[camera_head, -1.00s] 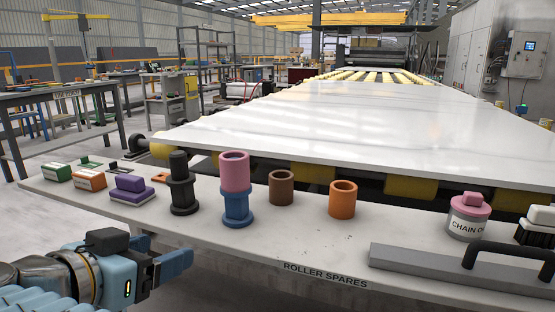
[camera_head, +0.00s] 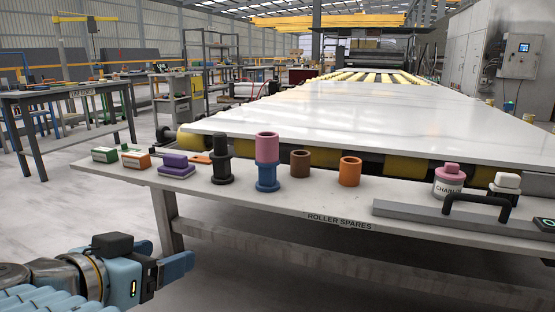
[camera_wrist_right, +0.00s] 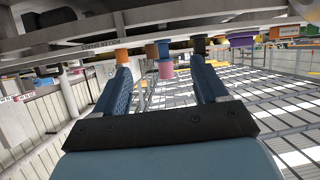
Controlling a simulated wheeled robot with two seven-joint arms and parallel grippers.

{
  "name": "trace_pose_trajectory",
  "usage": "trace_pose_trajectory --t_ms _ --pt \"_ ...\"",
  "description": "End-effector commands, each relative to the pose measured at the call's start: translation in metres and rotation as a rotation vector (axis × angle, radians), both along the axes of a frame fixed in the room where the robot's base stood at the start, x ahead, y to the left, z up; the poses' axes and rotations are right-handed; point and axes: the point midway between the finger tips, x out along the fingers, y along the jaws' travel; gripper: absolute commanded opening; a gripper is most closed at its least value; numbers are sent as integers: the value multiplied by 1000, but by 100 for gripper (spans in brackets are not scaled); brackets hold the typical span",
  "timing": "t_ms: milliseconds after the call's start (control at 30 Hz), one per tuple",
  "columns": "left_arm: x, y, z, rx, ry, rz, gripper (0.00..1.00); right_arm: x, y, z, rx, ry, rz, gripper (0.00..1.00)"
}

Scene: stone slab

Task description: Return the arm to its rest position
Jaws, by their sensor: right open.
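That view is upside down; the bench's parts show beyond the fingertips.
On the bench (camera_head: 300,213) stand a pink sleeve (camera_head: 266,147) on a blue spool (camera_head: 267,177), a black spool (camera_head: 222,165), a brown ring (camera_head: 300,163), an orange ring (camera_head: 349,171) and a pink-capped container (camera_head: 449,182). Open floor lies around the gripper.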

Motion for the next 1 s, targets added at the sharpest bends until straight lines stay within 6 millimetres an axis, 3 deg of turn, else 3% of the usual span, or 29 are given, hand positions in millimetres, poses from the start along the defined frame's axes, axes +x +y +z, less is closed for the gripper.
trace_pose_trajectory --t_ms 267,467,567,667,767,800,867,1000 --pt "0 -1 3 -1 0 -1 71 33 -5 -45 -78 130 47 72" --pt "0 -2 6 -2 1 -4 71 64 -17 -102 -147 296 109 72" --pt "-1 -2 9 -3 1 -4 71 81 -28 -143 -177 410 155 72" --pt "-1 -3 12 -4 2 -5 71 96 -46 -194 -195 557 213 72" --pt "-1 -4 16 -5 2 -7 71 105 -75 -264 -178 750 293 72" --pt "-2 -5 19 -6 2 -8 71 105 -90 -296 -151 834 332 72" --pt "-2 -5 22 -7 3 -9 71 98 -114 -344 -86 959 391 72" --pt "-3 -8 32 -11 5 -13 71 57 -173 -442 192 1157 503 72"
